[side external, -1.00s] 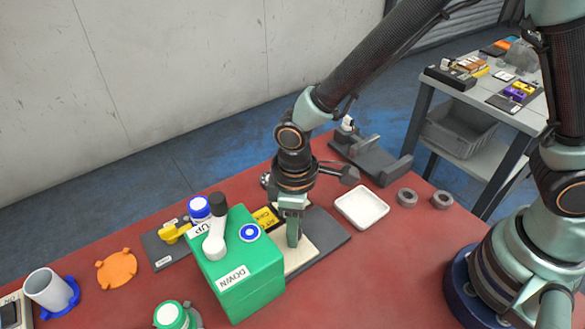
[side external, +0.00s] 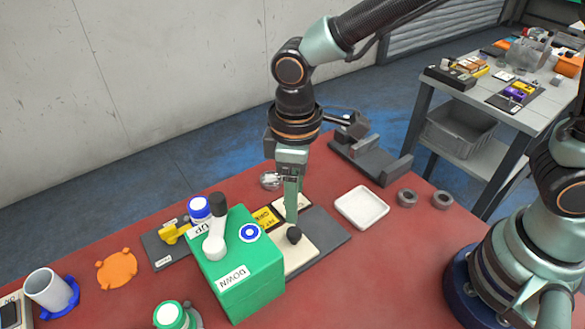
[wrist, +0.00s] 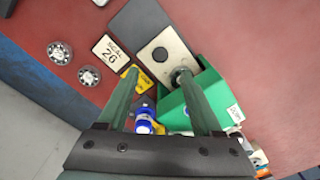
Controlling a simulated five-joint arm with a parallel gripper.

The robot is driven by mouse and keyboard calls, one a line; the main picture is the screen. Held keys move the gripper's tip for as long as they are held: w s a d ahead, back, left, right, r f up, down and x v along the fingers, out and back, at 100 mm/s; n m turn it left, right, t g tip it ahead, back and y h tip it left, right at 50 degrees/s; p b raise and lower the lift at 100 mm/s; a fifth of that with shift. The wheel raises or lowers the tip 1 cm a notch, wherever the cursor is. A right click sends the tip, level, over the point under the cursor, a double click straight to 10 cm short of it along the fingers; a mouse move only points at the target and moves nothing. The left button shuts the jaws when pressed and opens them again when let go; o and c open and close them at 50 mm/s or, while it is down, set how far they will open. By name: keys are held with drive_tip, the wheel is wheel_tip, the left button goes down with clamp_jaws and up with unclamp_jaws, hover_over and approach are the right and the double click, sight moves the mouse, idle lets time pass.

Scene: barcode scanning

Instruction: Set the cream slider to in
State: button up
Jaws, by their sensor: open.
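The cream slider (side external: 303,252) is a flat cream plate with a black knob (side external: 294,235), on a dark grey base (side external: 328,238) beside the green box. My gripper (side external: 291,219) points down just behind the knob in the side view; its fingers overlap there. In the wrist view the gripper (wrist: 157,74) is open with nothing between its fingertips. The cream plate (wrist: 179,47) and a dark round knob (wrist: 160,54) lie beyond the tips. The right fingertip overlaps the plate's near end. Contact with the knob cannot be told. No "in" marking is readable.
A green box (side external: 240,275) with a grey-white lever (side external: 216,232) and UP and DOWN labels stands close left of the slider. A yellow label (side external: 266,218) lies behind it. A white tray (side external: 362,208) and two grey rings sit right.

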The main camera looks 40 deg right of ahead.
sight(294, 231)
drive_tip(key=shift+r, duration=1.6)
wheel_tip(294, 231, down, 12)
drive_tip(key=n, duration=0.4)
drive_tip(key=shift+f+n, duration=0.1)
drive_tip(key=shift+n, duration=0.2)
clamp_jaws()
idle(0.6)
